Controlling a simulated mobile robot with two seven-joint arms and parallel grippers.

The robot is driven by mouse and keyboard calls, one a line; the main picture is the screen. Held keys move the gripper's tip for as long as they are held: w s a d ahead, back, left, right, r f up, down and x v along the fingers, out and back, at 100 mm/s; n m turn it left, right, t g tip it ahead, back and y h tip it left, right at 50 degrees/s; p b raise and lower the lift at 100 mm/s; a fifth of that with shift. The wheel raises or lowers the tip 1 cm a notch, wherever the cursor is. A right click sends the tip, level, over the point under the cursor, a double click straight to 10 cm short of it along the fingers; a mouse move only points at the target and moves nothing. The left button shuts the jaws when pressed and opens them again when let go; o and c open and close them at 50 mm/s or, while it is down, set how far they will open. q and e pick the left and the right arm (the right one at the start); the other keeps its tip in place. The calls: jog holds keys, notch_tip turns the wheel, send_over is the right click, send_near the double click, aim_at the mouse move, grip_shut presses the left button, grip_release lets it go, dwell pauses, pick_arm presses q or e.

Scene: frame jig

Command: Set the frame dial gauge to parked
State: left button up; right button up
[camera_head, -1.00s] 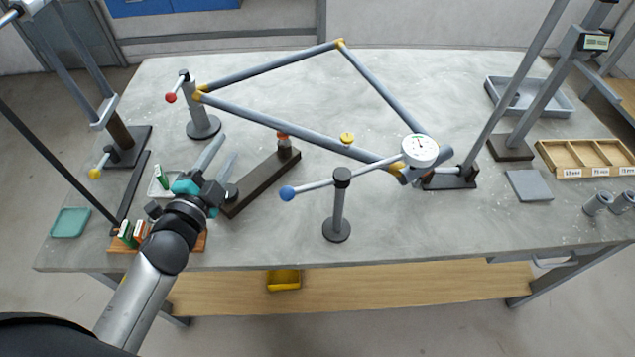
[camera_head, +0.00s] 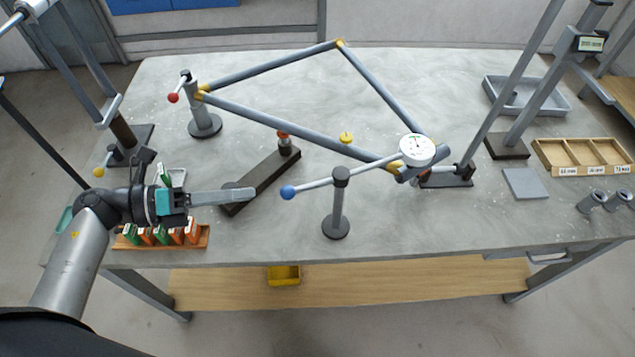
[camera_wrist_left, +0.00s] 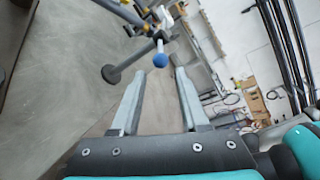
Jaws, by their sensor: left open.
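The dial gauge (camera_head: 417,150) has a round white face and sits at one end of a grey arm at the frame's near right corner. The arm's other end carries a blue ball (camera_head: 288,192), and a dark post (camera_head: 338,205) on a round base supports the arm between them. The blue ball also shows in the left wrist view (camera_wrist_left: 160,60), beyond my fingertips. My left gripper (camera_head: 250,194) is open and empty, pointing right, with its tips short of the blue ball. In the left wrist view its two fingers (camera_wrist_left: 159,75) stand apart. My right gripper is not in view.
The tubular frame (camera_head: 290,127) spans the middle of the table. A dark bar (camera_head: 268,178) lies beside my left fingers. A rack of green and orange boxes (camera_head: 165,238) is below my left wrist. A red-knobbed post (camera_head: 203,122) stands behind. The front middle of the table is clear.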

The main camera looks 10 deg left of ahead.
aim_at(317, 184)
pick_arm(q)
jog(key=p+x, duration=0.2)
jog(key=x, duration=1.2)
jog(key=shift+w+d+f, duration=0.1)
jog(key=shift+w+d, duration=0.1)
jog(key=shift+d, duration=0.1)
grip_shut()
dwell(0.7)
